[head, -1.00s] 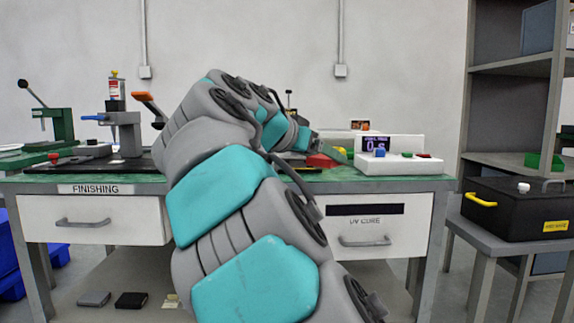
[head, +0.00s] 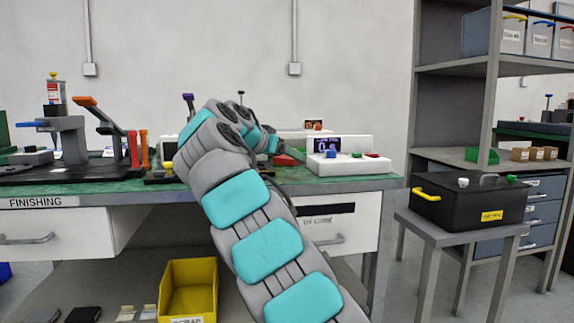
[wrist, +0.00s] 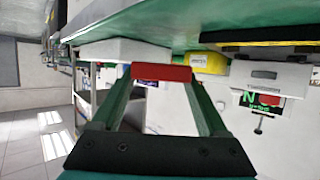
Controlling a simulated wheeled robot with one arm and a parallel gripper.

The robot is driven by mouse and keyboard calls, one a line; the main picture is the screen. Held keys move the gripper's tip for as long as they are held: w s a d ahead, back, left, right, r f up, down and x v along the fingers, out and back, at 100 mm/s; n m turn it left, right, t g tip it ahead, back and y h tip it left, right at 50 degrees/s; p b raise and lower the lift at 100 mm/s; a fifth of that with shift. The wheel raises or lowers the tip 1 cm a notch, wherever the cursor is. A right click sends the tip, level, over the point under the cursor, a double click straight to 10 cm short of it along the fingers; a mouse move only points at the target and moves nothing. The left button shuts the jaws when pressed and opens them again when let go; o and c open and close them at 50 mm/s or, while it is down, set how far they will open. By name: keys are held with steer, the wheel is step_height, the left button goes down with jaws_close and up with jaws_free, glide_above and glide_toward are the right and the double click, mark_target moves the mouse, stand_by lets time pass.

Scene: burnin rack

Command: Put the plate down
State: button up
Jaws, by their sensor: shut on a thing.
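My gripper (wrist: 161,80) has two green fingers that are shut on a flat red piece, which I take to be the plate (wrist: 161,73). The plate spans the gap between the fingertips. In the head view the red piece (head: 287,159) shows just above the green bench top, left of a white display unit (head: 338,167). My arm hides most of the gripper in that view. I cannot tell whether the plate touches the bench.
The green-topped bench (head: 120,187) carries a press (head: 65,130) at the left. A black case (head: 470,203) stands on a grey side table at the right. A yellow bin (head: 190,290) is below the bench. Shelves (head: 455,110) stand behind the case.

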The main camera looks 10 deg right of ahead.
mark_target(287, 178)
steer(key=shift+w+d, duration=0.2)
steer(key=shift+w, duration=0.3)
step_height(287, 178, down, 4)
steer(key=shift+r+b, duration=0.1)
steer(key=shift+b, duration=1.1)
steer(key=o, duration=1.1)
steer(key=shift+c, duration=0.2)
steer(key=shift+r, duration=0.1)
